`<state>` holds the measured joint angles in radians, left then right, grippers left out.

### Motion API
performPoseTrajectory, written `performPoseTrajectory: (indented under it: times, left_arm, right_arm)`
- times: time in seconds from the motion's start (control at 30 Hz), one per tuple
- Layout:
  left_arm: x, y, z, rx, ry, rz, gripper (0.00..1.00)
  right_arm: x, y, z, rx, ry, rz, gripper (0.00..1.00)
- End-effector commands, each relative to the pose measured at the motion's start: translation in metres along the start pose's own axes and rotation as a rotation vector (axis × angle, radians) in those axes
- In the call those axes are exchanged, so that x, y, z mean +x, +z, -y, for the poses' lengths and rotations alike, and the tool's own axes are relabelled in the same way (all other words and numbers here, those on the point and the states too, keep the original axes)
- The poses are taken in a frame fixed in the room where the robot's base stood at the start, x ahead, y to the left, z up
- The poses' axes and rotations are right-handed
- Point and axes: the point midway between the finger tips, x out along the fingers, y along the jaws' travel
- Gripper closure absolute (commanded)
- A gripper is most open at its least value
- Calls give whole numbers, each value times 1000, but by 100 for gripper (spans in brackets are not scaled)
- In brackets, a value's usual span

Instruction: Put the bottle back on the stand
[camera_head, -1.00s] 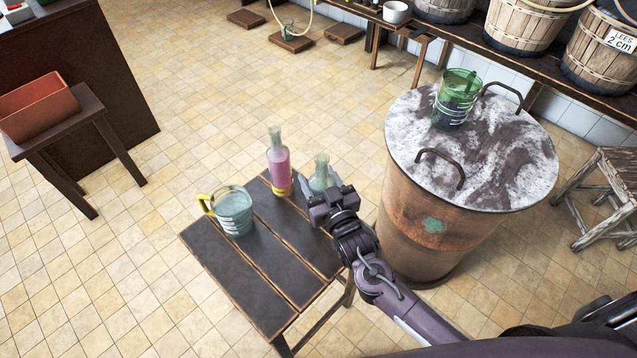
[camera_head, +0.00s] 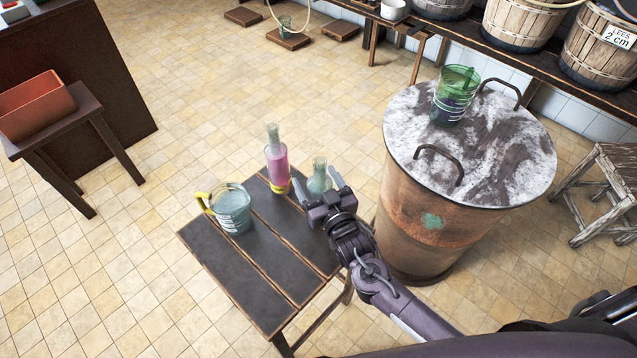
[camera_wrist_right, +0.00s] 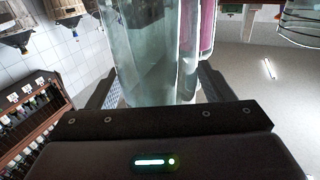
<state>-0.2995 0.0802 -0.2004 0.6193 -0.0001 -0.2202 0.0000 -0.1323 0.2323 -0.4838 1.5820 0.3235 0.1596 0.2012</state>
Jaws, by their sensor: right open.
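A pale clear glass bottle (camera_head: 318,182) stands on the dark slatted stool (camera_head: 235,270), near its far right corner. A bottle with pink liquid (camera_head: 278,164) and a yellow band at its foot stands just to its left. My right gripper (camera_head: 317,186) is open, with one finger on each side of the clear bottle. In the right wrist view the clear bottle (camera_wrist_right: 150,50) fills the space between the fingers, and the pink bottle (camera_wrist_right: 207,30) shows behind it. I cannot tell whether the fingers touch the glass. My left gripper is not in view.
A glass jug (camera_head: 232,208) with a yellow handle stands on the stool's left side. A rusty drum (camera_head: 425,215) with a green glass (camera_head: 455,95) on its lid stands close on the right. Small wooden blocks (camera_head: 340,32) lie on the floor at the back.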

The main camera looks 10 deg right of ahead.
Motion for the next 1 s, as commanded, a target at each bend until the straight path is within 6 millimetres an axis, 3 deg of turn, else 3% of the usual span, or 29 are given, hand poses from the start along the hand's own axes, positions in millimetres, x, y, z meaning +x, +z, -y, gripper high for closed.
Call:
performPoseTrajectory:
  times: [0.17,0.6,0.8,1.0]
  left_arm:
    - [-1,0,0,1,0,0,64]
    - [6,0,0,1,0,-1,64]
    - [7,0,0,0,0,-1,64]
    - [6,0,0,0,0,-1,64]
  right_arm:
    - [-12,-1,0,0,0,2,26]
    - [-100,-1,0,1,-1,3,26]
    - [-118,-2,0,0,0,0,26]
    - [-120,-3,0,0,1,0,26]
